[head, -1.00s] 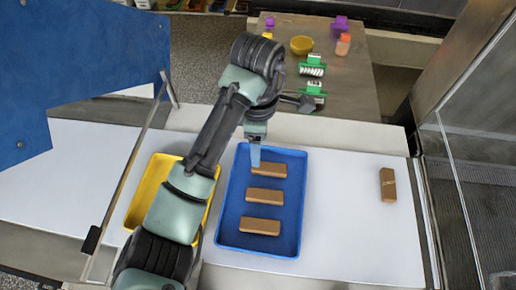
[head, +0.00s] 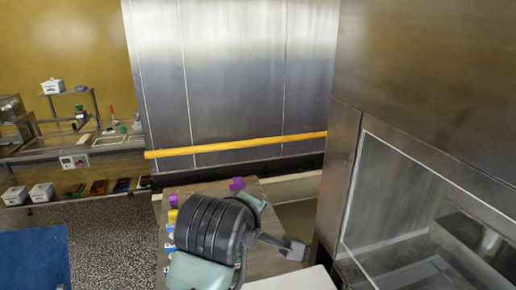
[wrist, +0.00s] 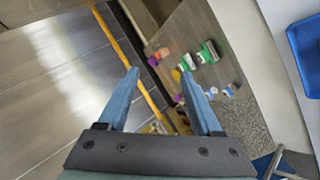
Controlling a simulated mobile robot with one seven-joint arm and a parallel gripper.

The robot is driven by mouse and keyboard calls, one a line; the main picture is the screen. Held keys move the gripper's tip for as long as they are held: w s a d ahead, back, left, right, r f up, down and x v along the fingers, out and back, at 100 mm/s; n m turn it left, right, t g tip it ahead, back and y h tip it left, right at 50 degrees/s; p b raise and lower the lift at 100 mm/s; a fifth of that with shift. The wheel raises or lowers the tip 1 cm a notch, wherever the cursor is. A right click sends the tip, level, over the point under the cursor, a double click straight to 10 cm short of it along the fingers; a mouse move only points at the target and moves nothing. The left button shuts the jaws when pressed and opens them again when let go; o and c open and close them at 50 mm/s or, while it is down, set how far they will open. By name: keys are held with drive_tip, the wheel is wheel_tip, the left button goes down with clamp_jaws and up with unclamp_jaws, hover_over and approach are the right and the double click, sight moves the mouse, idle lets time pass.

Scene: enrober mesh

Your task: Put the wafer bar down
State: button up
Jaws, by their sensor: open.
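My gripper (wrist: 158,78) shows in the wrist view with its two blue fingers spread apart and nothing between them. No wafer bar is visible in either view now. A blue tray (wrist: 292,38) is partly in view at the upper right edge of the wrist view, well away from the fingers; the part I see of it shows no bar.
A side table (head: 256,188) stands behind my arm, with purple items (head: 237,184) on it. A steel wall with a yellow rail (head: 235,146) is behind. A steel-framed machine (head: 400,190) stands at the right.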

drive_tip(key=s+d+r+m+t+h, duration=0.1)
drive_tip(key=s+d+r+m+t, duration=0.15)
drive_tip(key=r, duration=0.55)
drive_tip(key=s+d+r+m+t, duration=0.1)
drive_tip(key=r+m+t, duration=0.25)
drive_tip(key=r, duration=0.35)
drive_tip(key=s+d+r+m+t+h, duration=0.15)
drive_tip(key=r+t, duration=0.25)
drive_tip(key=r, duration=0.4)
drive_tip(key=s+a+r+m+t+y, duration=0.2)
drive_tip(key=s+r+t, duration=0.1)
drive_tip(key=s+r, duration=0.3)
drive_tip(key=s+a+r+m+t+y, duration=0.1)
drive_tip(key=s+r+m+t+y, duration=0.1)
drive_tip(key=s+r+t, duration=0.2)
drive_tip(key=s+r, duration=0.2)
drive_tip(key=s, duration=0.1)
drive_tip(key=shift+s+a+r, duration=0.15)
drive_tip(key=shift+a, duration=0.25)
drive_tip(key=shift+y, duration=0.25)
drive_tip(key=shift+c, duration=0.3)
